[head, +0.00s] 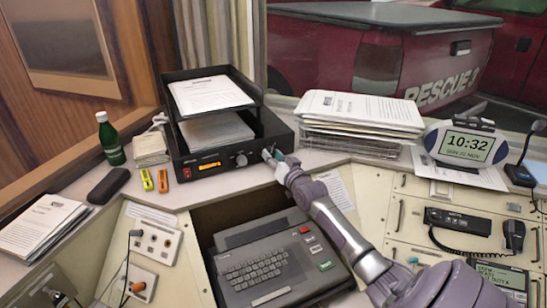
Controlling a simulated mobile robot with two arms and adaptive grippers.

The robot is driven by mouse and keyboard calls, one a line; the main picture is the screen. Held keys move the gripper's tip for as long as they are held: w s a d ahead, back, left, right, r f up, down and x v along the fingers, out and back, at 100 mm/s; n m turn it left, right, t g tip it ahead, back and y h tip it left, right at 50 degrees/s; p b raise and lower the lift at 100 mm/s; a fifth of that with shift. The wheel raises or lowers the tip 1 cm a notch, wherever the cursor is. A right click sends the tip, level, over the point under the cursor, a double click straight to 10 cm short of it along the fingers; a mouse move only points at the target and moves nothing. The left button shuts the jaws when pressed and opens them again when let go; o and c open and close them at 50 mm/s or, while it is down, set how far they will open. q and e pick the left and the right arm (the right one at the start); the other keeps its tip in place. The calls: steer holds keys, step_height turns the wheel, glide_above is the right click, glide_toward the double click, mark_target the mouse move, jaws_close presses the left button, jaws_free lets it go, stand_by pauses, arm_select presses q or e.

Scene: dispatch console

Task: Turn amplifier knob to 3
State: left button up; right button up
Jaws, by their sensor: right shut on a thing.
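The amplifier (187,165) is a black box on the desk with a lit orange display on its front. One round silver knob (241,160) shows uncovered on the front, right of the display. My right gripper (270,155) is at the right end of the front panel, just right of that silver knob. It is shut on a knob there, which its fingers mostly hide. The knob's pointer and any scale numbers are too small or hidden to read. My left gripper is not in view.
A black paper tray (258,93) stands on the amplifier. A paper stack (352,137) and a clock reading 10:32 (466,146) are to the right. A green bottle (111,141) and two highlighters (162,181) are left. A keyboard unit (255,272) sits below my right arm.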

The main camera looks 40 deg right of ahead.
steer(key=m, duration=0.4)
steer(key=shift+m+t+b, duration=0.3)
steer(key=shift+m+b, duration=0.15)
steer(key=shift+m, duration=1.85)
steer(key=o, duration=1.2)
steer(key=shift+c, duration=0.2)
